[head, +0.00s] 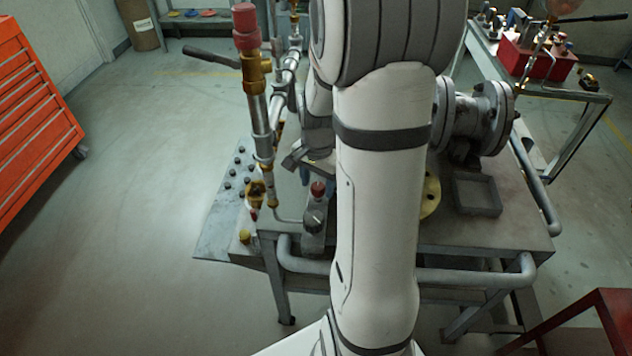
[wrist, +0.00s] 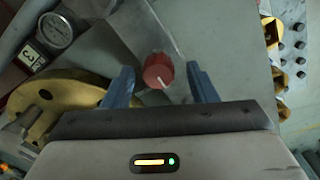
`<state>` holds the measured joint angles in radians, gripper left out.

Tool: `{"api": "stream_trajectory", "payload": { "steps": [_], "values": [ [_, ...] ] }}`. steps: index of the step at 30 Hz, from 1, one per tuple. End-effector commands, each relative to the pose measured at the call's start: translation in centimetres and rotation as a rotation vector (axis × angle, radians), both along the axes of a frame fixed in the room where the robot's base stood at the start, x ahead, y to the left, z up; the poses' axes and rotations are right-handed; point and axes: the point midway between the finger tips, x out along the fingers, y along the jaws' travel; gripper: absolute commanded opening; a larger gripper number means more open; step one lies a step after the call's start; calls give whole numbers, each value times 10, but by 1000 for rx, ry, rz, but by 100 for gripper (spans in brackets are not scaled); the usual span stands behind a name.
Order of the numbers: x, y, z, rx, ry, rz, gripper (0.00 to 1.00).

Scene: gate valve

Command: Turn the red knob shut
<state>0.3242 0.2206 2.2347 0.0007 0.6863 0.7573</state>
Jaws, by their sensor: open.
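The red knob (wrist: 158,71) shows in the wrist view as a small round cap with a white pointer line, between and slightly beyond my gripper's two blue fingers. My gripper (wrist: 160,84) is open, with a gap on both sides of the knob. I cannot tell how far the fingertips are above it. In the head view a small red knob (head: 318,189) stands on a grey block at the bench's near side, just below my gripper (head: 308,160), which my arm partly hides.
The bench (head: 480,236) carries a tall red-capped pipe (head: 245,50) with a black lever, a flanged pipe (head: 480,122) and a square tray (head: 476,195). A yellow flange (wrist: 60,100) and a gauge (wrist: 55,30) lie left of my gripper in the wrist view. Floor at left is clear.

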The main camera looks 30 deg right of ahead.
Motion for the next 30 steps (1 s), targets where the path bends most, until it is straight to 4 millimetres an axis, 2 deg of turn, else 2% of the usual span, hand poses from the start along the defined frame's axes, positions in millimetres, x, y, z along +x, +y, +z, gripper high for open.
{"api": "stream_trajectory", "payload": {
  "steps": [9, 13, 18, 30],
  "values": [
    [2, 0, 51, -3, -6, 0, 52],
    [2, 0, 67, -1, -4, 0, 52],
    [2, 0, 75, 0, -1, 0, 52],
    [2, 0, 75, 0, -1, 0, 52]
  ]
}}
